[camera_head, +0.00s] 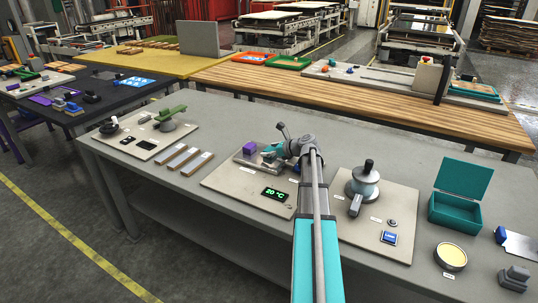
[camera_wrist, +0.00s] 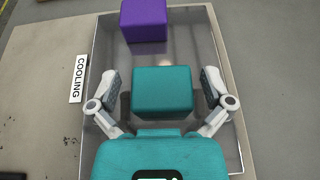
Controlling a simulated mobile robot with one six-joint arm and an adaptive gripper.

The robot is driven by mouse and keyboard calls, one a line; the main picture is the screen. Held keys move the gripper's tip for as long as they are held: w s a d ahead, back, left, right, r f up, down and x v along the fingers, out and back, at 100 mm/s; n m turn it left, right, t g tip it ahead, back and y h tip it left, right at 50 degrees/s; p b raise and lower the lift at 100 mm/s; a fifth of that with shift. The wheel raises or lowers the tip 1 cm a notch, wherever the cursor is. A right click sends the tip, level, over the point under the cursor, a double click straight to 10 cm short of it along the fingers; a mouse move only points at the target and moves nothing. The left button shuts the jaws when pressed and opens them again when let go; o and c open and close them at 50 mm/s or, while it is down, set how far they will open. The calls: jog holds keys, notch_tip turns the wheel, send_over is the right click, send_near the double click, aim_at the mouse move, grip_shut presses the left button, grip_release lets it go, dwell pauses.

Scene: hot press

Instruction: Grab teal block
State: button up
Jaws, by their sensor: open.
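The teal block (camera_wrist: 162,92) lies on a shiny metal plate (camera_wrist: 175,60) in the wrist view. My gripper (camera_wrist: 163,85) is open, with one finger on the left and one on the right of the teal block, and a gap shows on each side. In the head view my gripper (camera_head: 275,149) is low over the same plate (camera_head: 245,159), and the teal block is hard to tell apart from it there. A purple block (camera_wrist: 143,20) lies on the plate beyond the teal one; it also shows in the head view (camera_head: 249,147).
A "COOLING" label (camera_wrist: 78,79) lies left of the plate. The board (camera_head: 225,183) carries a green "20 °C" display (camera_head: 275,194). Wooden strips (camera_head: 183,158) lie to the left. A round device (camera_head: 362,185) and an open teal box (camera_head: 455,210) stand to the right.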

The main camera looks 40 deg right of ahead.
jog(key=c, duration=1.3)
jog(key=shift+o, duration=0.2)
jog(key=shift+r, duration=0.2)
notch_tip(320, 180, up, 2)
jog(key=shift+p, duration=1.2)
jog(key=s+d+r+p, duration=0.8)
jog(key=d+r+p, duration=0.2)
jog(key=d, duration=0.1)
jog(key=shift+s+r+p, duration=0.3)
jog(key=shift+r, duration=0.05)
jog(key=shift+d, duration=0.1)
